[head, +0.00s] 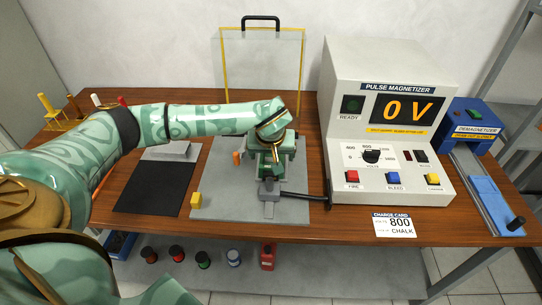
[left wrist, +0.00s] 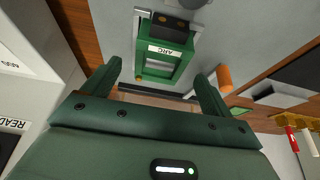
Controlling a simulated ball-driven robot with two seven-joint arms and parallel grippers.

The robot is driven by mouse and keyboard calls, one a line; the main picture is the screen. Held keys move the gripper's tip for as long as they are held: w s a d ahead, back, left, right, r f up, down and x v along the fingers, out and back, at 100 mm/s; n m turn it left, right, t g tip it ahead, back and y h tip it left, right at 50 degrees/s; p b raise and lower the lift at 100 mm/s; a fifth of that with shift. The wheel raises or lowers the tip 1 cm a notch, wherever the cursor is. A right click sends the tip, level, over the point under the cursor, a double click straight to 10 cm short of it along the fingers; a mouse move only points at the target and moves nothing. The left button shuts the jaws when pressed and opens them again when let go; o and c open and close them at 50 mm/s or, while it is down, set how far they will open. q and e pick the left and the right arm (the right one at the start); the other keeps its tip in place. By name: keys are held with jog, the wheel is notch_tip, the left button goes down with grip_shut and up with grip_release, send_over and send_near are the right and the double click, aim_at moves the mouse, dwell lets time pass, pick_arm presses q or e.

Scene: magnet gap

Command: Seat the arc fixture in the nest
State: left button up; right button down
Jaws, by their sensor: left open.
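The arc fixture (left wrist: 165,62) is a green frame with a white ARC label and a dark end piece, seen in the left wrist view. In the head view my arm and gripper largely hide it. My left gripper (head: 271,170) is over the grey plate (head: 222,205). Its jaws (left wrist: 162,88) are open, with the fixture ahead of and roughly between the fingertips; contact cannot be told. I cannot clearly make out the nest; a grey block (head: 269,190) with a black cable stands below the gripper. My right gripper is out of view.
The pulse magnetizer (head: 388,135) reads 0 V, right of the plate. A black mat (head: 150,190) lies left, a charge card (head: 394,225) in front, and the blue demagnetizer (head: 475,130) far right.

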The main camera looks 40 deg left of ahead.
pick_arm(q)
jog(key=p+v, duration=0.2)
jog(key=v, duration=0.6)
